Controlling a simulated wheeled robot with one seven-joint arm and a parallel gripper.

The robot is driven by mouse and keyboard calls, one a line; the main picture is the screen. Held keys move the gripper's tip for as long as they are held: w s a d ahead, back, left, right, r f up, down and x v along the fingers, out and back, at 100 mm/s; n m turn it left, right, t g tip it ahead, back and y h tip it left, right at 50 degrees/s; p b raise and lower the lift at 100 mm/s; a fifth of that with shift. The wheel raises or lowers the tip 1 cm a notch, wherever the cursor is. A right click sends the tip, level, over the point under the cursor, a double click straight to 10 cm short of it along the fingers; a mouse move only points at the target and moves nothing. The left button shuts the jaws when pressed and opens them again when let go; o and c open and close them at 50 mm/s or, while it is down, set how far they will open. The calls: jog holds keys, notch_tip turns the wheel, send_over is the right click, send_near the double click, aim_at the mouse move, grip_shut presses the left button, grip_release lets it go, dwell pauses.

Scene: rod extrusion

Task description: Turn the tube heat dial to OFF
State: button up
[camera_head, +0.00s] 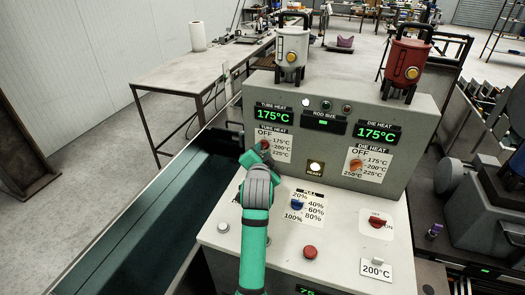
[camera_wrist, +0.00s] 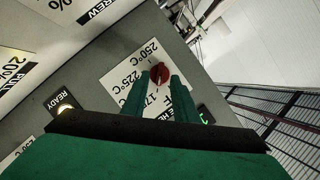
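The tube heat dial is a small red-orange knob (camera_head: 264,145) on the upper left of the grey panel, beside a white label with OFF and temperatures. In the wrist view the red dial (camera_wrist: 159,73) sits at the tips of my two green fingers. My gripper (camera_head: 259,158) is in front of the dial and hides part of its label. In the wrist view my gripper (camera_wrist: 160,80) has its fingers apart, one on each side of the dial. I cannot tell whether they touch it, or exactly where the dial points. The tube heat display (camera_head: 273,115) reads 175°C.
The die heat dial (camera_head: 356,165) is to the right on the same panel. A lit READY lamp (camera_head: 315,168) lies between them. The blue pull knob (camera_head: 297,204), a red button (camera_head: 310,252) and a red switch (camera_head: 377,222) are on the lower sloped panel.

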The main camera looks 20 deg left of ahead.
aim_at(263, 147)
jog(key=shift+x, duration=1)
grip_shut()
